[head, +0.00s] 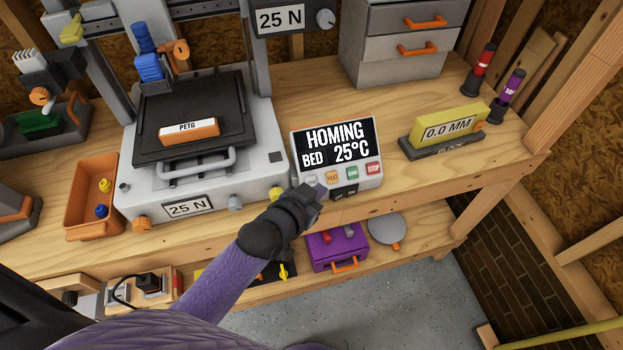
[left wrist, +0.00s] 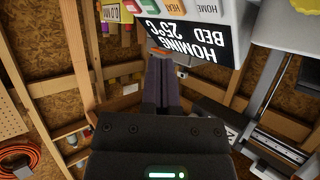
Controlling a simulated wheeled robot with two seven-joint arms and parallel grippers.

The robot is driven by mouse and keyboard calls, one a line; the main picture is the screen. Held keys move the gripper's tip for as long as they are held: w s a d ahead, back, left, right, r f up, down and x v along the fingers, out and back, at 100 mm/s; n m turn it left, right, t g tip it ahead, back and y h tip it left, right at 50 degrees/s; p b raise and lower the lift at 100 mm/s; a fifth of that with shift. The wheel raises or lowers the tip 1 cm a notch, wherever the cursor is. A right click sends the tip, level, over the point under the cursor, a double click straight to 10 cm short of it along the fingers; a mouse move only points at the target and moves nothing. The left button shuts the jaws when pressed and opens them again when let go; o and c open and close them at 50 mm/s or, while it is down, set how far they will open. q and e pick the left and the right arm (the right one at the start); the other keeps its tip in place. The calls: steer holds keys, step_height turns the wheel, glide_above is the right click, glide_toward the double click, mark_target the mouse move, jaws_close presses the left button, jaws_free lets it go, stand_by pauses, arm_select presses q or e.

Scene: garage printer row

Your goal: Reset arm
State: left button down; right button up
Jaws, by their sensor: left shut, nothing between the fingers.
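My left arm reaches in from the lower left of the head view in a purple sleeve. My left gripper (head: 319,190) is shut and empty at the lower left front of the control box (head: 378,184), by its row of buttons. I cannot tell whether the fingertips touch the box. In the left wrist view the closed dark fingers (left wrist: 161,68) point toward the box screen (left wrist: 186,38), which appears upside down. The screen (head: 338,143) reads HOMING, BED 25°C. My right gripper is in neither view.
A printer (head: 262,180) with a PETG box (head: 189,131) on its bed stands left of the control box. An orange bin (head: 84,233) is farther left. A yellow 0.0 MM block (head: 447,125) stands right. A purple case (head: 337,250) sits on the lower shelf.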

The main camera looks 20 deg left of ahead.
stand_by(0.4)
arm_select(q)
steer(key=s+a+f+g+y+b, duration=0.1)
steer(key=s+a+f+g, duration=0.1)
steer(key=s+f, duration=0.5)
steer(key=s+a+f+n+g+y+b, duration=0.1)
steer(key=s+f+g+b, duration=0.2)
steer(key=f, duration=0.7)
steer(key=s+a+f+g+y, duration=0.1)
steer(key=s+a+f+g, duration=0.1)
steer(key=s+f, duration=0.55)
steer(key=s+f+g, duration=0.1)
steer(key=s+f, duration=0.2)
steer(key=s, duration=0.3)
steer(key=s+a+f+g+b, duration=0.1)
steer(key=s+f+g, duration=0.1)
steer(key=s, duration=0.4)
steer(key=s+a+f+g+b, duration=0.1)
steer(key=s+f+g, duration=0.1)
steer(key=s+f, duration=0.2)
steer(key=s, duration=0.2)
steer(key=shift+s+f+y, duration=0.35)
steer(key=shift+y, duration=0.05)
